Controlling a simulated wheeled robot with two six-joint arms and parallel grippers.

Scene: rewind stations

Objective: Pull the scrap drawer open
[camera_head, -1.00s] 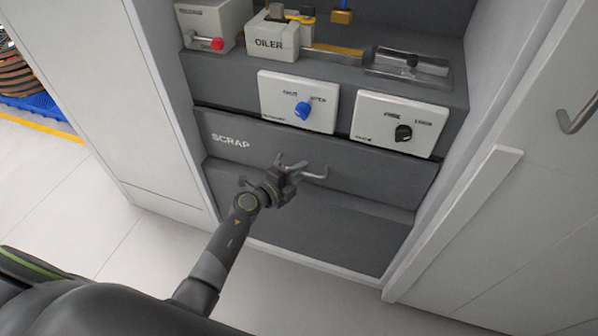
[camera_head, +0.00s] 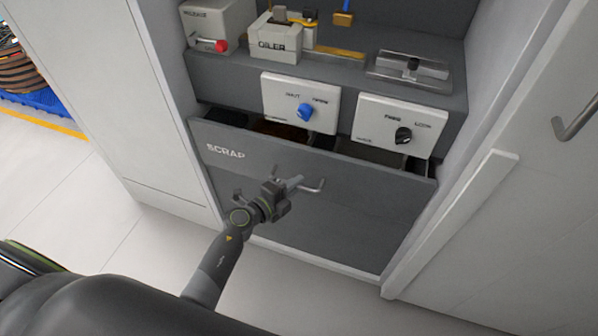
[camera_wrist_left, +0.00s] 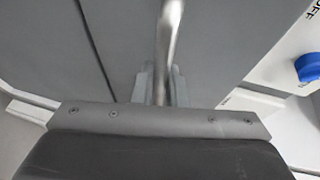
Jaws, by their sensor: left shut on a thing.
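The grey scrap drawer (camera_head: 225,165), marked SCRAP, stands partly pulled out of the cabinet, with a dark gap and compartments showing behind its front. Its metal bar handle (camera_head: 313,187) is on the drawer front. My left gripper (camera_head: 285,187) is shut on the handle near its left part. In the left wrist view the handle (camera_wrist_left: 168,45) runs up from between the finger tips, and the grey drawer front (camera_wrist_left: 220,45) fills much of the picture. My right gripper is not in view.
Above the drawer are two white panels, one with a blue knob (camera_head: 305,112), one with a black knob (camera_head: 403,135). The shelf holds an oiler box (camera_head: 277,42) and a box with a red knob (camera_head: 221,46). A white cabinet (camera_head: 500,215) stands at right.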

